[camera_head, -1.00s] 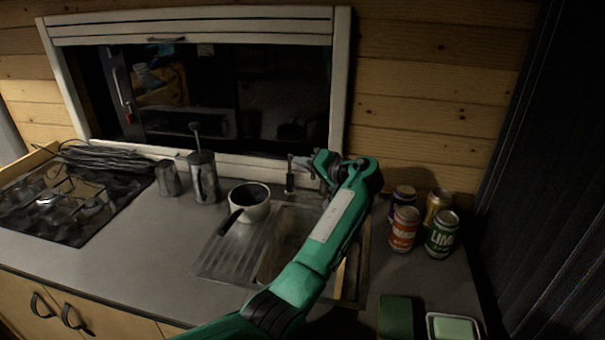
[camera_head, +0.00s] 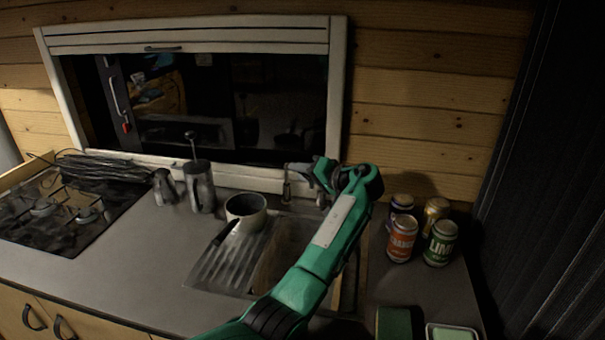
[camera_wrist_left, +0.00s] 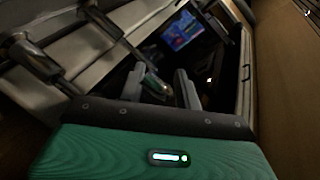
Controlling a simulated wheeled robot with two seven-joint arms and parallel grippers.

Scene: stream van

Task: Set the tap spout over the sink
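The tap (camera_head: 287,189) stands behind the sink (camera_head: 284,252), near the window sill, partly hidden by my left gripper (camera_head: 308,171). In the left wrist view, the chrome spout (camera_wrist_left: 117,37) slants down from the top left, and its end lies between the two fingers of my left gripper (camera_wrist_left: 159,88). The fingers are apart, with gaps showing beside the spout. A rounded chrome part (camera_wrist_left: 35,60), likely of the tap, shows at the left edge. My green left arm crosses over the basin and hides part of it. My right gripper is not in view.
A pale pot (camera_head: 246,212) stands on the drainer beside the basin. A metal press (camera_head: 201,188) and a jug (camera_head: 165,188) stand left of it, near the hob (camera_head: 60,212). Several cans (camera_head: 402,240) stand right of the sink. The window frame (camera_head: 337,100) is close behind the tap.

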